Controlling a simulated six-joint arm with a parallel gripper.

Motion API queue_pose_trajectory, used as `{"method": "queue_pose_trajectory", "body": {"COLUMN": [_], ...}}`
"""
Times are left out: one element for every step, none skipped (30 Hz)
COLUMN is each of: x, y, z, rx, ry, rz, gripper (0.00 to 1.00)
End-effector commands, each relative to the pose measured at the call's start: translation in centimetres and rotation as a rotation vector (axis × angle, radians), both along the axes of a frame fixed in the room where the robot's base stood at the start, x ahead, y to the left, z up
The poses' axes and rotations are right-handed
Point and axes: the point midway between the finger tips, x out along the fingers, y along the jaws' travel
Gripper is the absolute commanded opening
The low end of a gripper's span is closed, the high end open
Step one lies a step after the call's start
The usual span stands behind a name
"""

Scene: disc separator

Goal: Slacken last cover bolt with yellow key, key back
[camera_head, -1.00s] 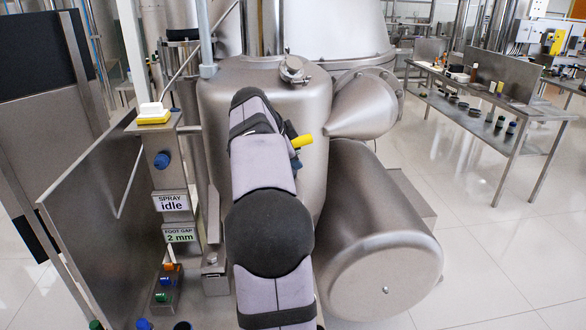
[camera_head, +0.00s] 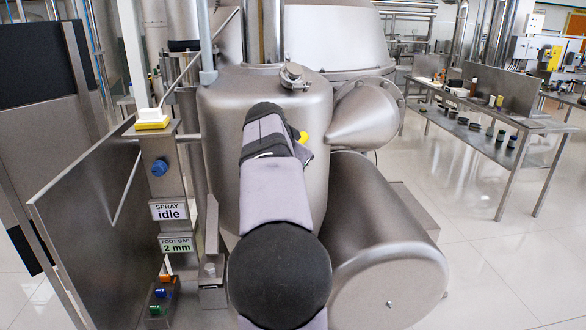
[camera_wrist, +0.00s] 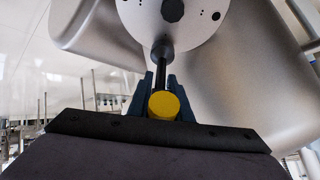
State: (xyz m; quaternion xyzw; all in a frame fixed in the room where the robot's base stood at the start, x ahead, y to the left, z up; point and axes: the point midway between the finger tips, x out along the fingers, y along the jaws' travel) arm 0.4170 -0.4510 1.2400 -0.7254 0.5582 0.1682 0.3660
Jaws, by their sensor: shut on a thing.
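The yellow key shows in the wrist view as a round yellow handle end (camera_wrist: 164,105) with a dark shaft (camera_wrist: 161,68) leading away from me. My gripper (camera_wrist: 158,92) is shut on it, with blue fingers on both sides of the handle. The shaft's dark tip is at the lower edge of a round metal cover (camera_wrist: 195,22), which has a dark central knob and small dark holes. A bolt under the tip is hidden, and I cannot tell whether they touch. In the head view a bit of the yellow handle (camera_head: 304,137) shows past my arm, which hides most of my gripper.
A steel tank (camera_head: 225,115) and a horizontal drum (camera_head: 385,240) stand close around my arm. A post at left carries the signs "SPRAY idle" (camera_head: 169,210) and "FOOT GAP 2 mm" (camera_head: 176,245). A steel bench (camera_head: 520,122) with small items stands at right, with open floor before it.

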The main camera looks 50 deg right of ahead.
Motion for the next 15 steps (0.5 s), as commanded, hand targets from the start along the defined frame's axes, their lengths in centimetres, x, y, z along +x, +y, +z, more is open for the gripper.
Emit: {"method": "queue_pose_trajectory", "body": {"x": [0.02, 0.02, 0.04, 0.04, 0.05, 0.07, 0.08, 0.08, 0.08, 0.08, 0.08, 0.07, 0.07, 0.06, 0.06], "y": [0.06, 0.06, 0.07, 0.08, 0.09, 0.09, 0.09, 0.09, 0.09, 0.09, 0.09, 0.08, 0.09, 0.09, 0.09], "z": [-0.13, -0.12, -0.09, -0.08, -0.07, -0.06, -0.07, -0.07, -0.07, -0.09, -0.09, -0.1, -0.11, -0.11, -0.1], "rx": [-0.005, -0.01, -0.016, -0.018, -0.02, -0.022, -0.023, -0.023, -0.022, -0.022, -0.022, -0.022, -0.021, -0.021, -0.021], "ry": [0.008, 0.013, 0.02, 0.023, 0.024, 0.027, 0.027, 0.028, 0.028, 0.028, 0.028, 0.028, 0.029, 0.028, 0.028], "rz": [0.023, 0.035, 0.048, 0.054, 0.059, 0.063, 0.065, 0.065, 0.066, 0.064, 0.064, 0.064, 0.064, 0.063, 0.063], "gripper": [0.0, 0.0, 0.0, 0.0, 0.0, 0.0, 0.0, 0.0, 0.0, 0.0, 0.0, 0.0, 0.0, 0.0, 0.0]}}
